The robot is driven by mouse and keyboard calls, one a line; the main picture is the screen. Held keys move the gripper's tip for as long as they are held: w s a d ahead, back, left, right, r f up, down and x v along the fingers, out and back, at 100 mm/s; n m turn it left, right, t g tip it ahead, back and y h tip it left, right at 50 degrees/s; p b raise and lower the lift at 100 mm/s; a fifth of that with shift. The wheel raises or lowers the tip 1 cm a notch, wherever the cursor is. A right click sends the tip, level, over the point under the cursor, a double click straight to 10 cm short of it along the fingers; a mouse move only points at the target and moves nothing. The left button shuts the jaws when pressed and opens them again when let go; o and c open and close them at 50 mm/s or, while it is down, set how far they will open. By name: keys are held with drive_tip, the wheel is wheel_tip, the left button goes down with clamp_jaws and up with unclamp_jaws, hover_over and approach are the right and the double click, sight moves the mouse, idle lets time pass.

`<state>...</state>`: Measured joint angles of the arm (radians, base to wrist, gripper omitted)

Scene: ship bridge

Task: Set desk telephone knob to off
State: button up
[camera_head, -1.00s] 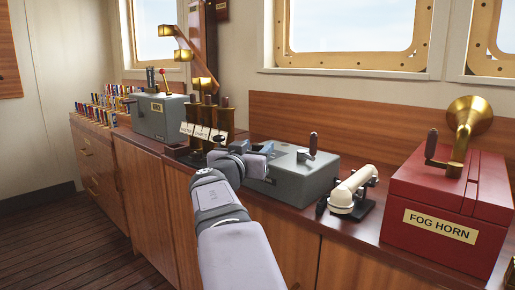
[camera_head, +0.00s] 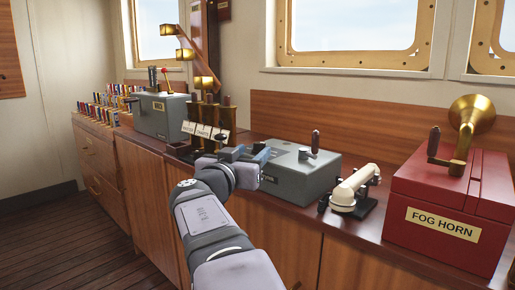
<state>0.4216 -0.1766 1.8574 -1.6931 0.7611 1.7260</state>
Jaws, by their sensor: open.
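A cream telephone handset (camera_head: 356,182) lies across a small black base (camera_head: 366,207) on the wooden counter, right of a grey box. The grey box (camera_head: 306,184) has an upright dark-handled lever on top and a small label on its front, too small to read. I cannot make out a knob or its setting. My gripper (camera_head: 264,158) is at the left end of the grey box, apart from the handset. Its jaws are open, with nothing seen between them. My wrist and gripper hide the box's left part, and I cannot tell whether they touch it.
A red fog horn box (camera_head: 447,222) with a brass horn stands right of the telephone. Dark upright levers with white tags (camera_head: 211,120) stand close behind my wrist. Another grey box (camera_head: 163,116) and coloured flags (camera_head: 104,101) are farther left. The counter's front edge (camera_head: 290,208) is clear.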

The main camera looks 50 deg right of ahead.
sight(255, 144)
drive_tip(key=g+p, duration=0.1)
drive_tip(key=d+r+g+h+p, duration=0.1)
drive_tip(key=p, duration=0.1)
drive_tip(key=shift+s+m, duration=0.3)
drive_tip(key=w+m+g+p, duration=0.1)
drive_tip(key=p, duration=0.4)
drive_tip(key=w+d+m+g+p, duration=0.1)
drive_tip(key=g+p, duration=0.1)
drive_tip(key=p, duration=0.4)
drive_tip(key=w+r+g+h+p, duration=0.1)
drive_tip(key=p, duration=0.5)
drive_tip(key=shift+w+d+m, duration=0.25)
drive_tip(key=shift+w+m, duration=0.05)
drive_tip(key=shift+m, duration=0.1)
drive_tip(key=p, duration=0.1)
drive_tip(key=g+p, duration=0.1)
drive_tip(key=p, duration=0.1)
drive_tip(key=shift+w+d+f+m, duration=0.15)
drive_tip(key=shift+f+m, duration=0.1)
drive_tip(key=shift+m, duration=0.15)
drive_tip(key=shift+f+m+g+y+p, duration=0.3)
drive_tip(key=shift+f+m+p, duration=0.1)
drive_tip(key=shift+p, duration=0.45)
drive_tip(key=shift+d, duration=0.15)
